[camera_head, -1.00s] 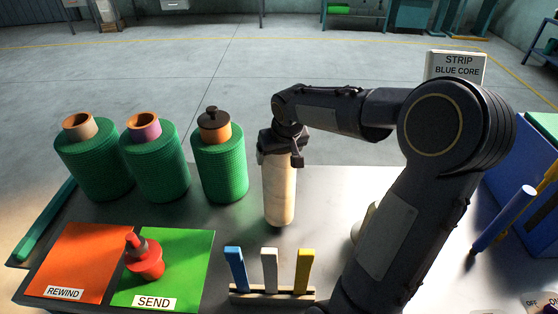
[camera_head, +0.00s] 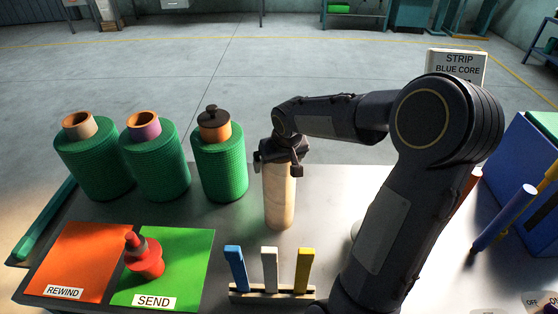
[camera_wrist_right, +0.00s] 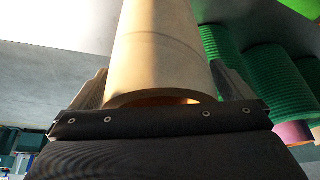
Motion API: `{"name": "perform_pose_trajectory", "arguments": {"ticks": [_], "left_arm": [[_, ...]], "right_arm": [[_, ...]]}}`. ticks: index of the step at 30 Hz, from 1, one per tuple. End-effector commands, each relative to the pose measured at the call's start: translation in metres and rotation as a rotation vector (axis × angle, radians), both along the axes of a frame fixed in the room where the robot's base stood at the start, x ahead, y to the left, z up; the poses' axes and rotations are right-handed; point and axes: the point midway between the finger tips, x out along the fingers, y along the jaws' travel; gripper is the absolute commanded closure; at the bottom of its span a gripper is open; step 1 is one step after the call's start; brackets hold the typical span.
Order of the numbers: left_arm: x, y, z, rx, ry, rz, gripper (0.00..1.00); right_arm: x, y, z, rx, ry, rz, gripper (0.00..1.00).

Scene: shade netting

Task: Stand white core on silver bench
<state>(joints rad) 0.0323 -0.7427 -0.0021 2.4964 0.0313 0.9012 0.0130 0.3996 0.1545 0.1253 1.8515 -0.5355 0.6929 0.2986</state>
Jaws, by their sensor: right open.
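The white core (camera_head: 279,200), a cream cylinder, stands upright on the silver bench (camera_head: 325,200), its base seeming to meet the bench top. My right gripper (camera_head: 279,166) is at its top from above, open, with one finger on each side. In the right wrist view the core (camera_wrist_right: 160,45) lies between the two spread fingers (camera_wrist_right: 162,86); whether either finger touches it is hard to tell. My left gripper is out of view.
Three green netting rolls (camera_head: 92,160) stand at left, one with a dark knobbed plug (camera_head: 213,118). Orange REWIND (camera_head: 75,260) and green SEND (camera_head: 185,255) mats lie in front, with a red knobbed object (camera_head: 145,260). A rack of blue, white and yellow strips (camera_head: 272,293) stands nearby.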

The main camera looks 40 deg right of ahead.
Motion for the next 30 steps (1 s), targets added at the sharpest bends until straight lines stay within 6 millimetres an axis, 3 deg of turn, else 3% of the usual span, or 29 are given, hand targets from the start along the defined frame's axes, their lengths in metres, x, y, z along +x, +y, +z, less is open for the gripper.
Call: {"name": "perform_pose_trajectory", "arguments": {"ticks": [5, 18, 24, 30], "left_arm": [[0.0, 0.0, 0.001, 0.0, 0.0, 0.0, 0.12], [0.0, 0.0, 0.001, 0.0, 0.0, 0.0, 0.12], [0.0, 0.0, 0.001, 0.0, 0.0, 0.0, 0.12], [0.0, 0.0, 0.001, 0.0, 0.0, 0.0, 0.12]], "right_arm": [[-0.006, 0.002, 0.018, -0.002, -0.005, -0.002, 0.0], [-0.037, 0.012, 0.098, -0.002, -0.005, 0.0, 0.0], [-0.043, 0.014, 0.111, 0.0, -0.001, 0.0, 0.0], [-0.044, 0.014, 0.112, 0.0, 0.0, 0.0, 0.0]]}}
